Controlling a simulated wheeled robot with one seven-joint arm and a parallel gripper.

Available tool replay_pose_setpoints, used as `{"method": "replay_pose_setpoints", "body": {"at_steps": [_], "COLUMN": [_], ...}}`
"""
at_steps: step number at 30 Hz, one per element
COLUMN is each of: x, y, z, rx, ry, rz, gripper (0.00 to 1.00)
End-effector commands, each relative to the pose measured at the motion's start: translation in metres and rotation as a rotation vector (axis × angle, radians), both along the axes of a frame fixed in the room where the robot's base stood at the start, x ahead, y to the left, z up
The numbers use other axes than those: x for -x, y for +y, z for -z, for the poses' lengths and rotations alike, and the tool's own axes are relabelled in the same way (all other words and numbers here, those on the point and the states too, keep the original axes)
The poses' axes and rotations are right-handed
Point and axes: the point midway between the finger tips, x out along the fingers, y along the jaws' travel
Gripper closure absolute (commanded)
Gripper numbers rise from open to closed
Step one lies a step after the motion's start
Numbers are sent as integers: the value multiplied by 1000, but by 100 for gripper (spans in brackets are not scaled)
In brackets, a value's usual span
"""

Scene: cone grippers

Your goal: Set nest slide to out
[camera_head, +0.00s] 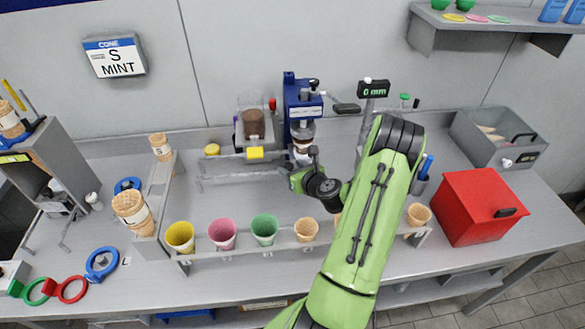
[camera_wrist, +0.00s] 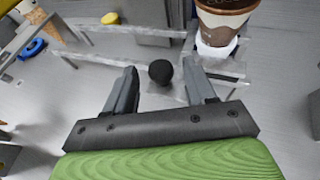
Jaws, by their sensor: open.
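A black round knob (camera_wrist: 159,71) of what looks like the nest slide shows in the wrist view on a clear plate (camera_wrist: 225,68). A white nest (camera_wrist: 216,47) beside it holds a brown-banded cone (camera_wrist: 222,22). In the head view the cone (camera_head: 302,130) is below the blue press (camera_head: 301,98), at the back of the bench. My gripper (camera_wrist: 161,68) is open, with the knob between its two fingers. I cannot tell whether they touch it. In the head view my wrist covers part of the slide.
Pale rails (camera_head: 240,177) run left of the press. A front rack holds yellow (camera_head: 180,236), pink (camera_head: 222,233) and green (camera_head: 264,229) cups and cones. A red box (camera_head: 478,207) stands right. A display (camera_head: 374,89) reads 0 mm. A wall sign (camera_head: 114,56) reads CONE S MINT.

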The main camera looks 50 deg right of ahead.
Motion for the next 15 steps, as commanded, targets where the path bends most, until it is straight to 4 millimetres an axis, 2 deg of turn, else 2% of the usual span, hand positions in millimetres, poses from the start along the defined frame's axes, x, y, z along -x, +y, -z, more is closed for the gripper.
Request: {"method": "replay_pose_setpoints", "body": {"at_steps": [8, 15], "x": [-3, -3], "y": [-1, -1], "z": [2, 2], "rx": [0, 0], "ry": [1, 1], "rz": [1, 1], "gripper": [45, 80]}}
